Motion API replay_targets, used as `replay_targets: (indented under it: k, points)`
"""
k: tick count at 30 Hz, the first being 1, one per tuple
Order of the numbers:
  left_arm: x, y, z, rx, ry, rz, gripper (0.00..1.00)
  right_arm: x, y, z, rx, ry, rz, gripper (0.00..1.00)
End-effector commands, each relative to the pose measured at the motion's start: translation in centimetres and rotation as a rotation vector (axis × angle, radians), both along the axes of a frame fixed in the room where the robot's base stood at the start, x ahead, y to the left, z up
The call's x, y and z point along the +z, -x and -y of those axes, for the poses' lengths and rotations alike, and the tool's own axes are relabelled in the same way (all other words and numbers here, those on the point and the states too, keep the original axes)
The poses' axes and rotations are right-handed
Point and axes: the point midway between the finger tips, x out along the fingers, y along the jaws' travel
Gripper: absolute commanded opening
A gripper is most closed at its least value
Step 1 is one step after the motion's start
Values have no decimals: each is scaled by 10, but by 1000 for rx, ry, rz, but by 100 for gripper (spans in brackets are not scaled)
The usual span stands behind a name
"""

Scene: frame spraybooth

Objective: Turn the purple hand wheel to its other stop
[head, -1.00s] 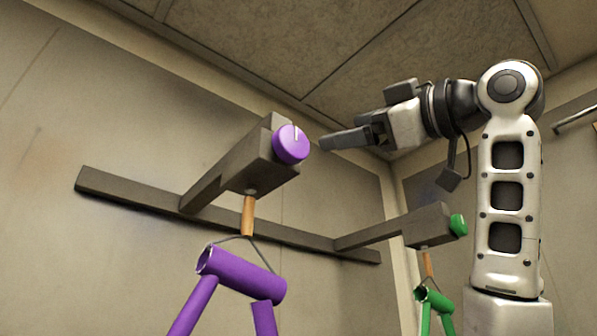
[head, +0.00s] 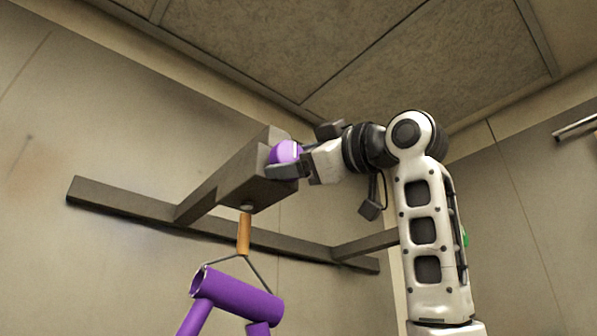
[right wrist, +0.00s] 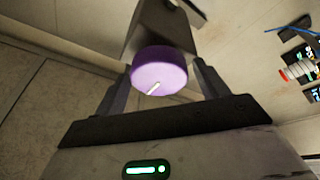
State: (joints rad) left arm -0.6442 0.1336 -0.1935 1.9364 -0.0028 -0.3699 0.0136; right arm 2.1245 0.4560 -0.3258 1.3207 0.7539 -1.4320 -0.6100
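The purple hand wheel (head: 284,152) sits on the end of a dark grey arm block (head: 262,185) that juts from the wall. In the right wrist view the wheel (right wrist: 159,70) shows a pale pointer mark on its face. My right gripper (head: 282,165) is at the wheel, partly covering it in the head view. In the right wrist view its two fingers (right wrist: 160,82) stand on either side of the wheel, with small gaps visible, so it looks open around it. My left gripper is not in view.
A purple bicycle frame (head: 236,294) hangs by a wooden-handled hook (head: 244,234) below the block. A dark wall rail (head: 120,200) runs behind. A green wheel (head: 465,238) is mostly hidden by my right arm.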

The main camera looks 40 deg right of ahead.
Motion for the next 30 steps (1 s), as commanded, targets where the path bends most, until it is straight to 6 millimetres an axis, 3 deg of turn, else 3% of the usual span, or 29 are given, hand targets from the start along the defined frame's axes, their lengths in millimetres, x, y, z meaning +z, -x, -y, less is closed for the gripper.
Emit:
replay_targets:
  k: [1,3,17,30]
  points:
    - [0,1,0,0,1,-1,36,0,0,0,0,0,0,58]
    - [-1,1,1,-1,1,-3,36,0,0,0,0,0,0,38]
    - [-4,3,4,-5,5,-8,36,-1,1,-1,2,-78,-6,38]
    - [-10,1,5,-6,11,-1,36,-2,1,-4,3,-439,-36,38]
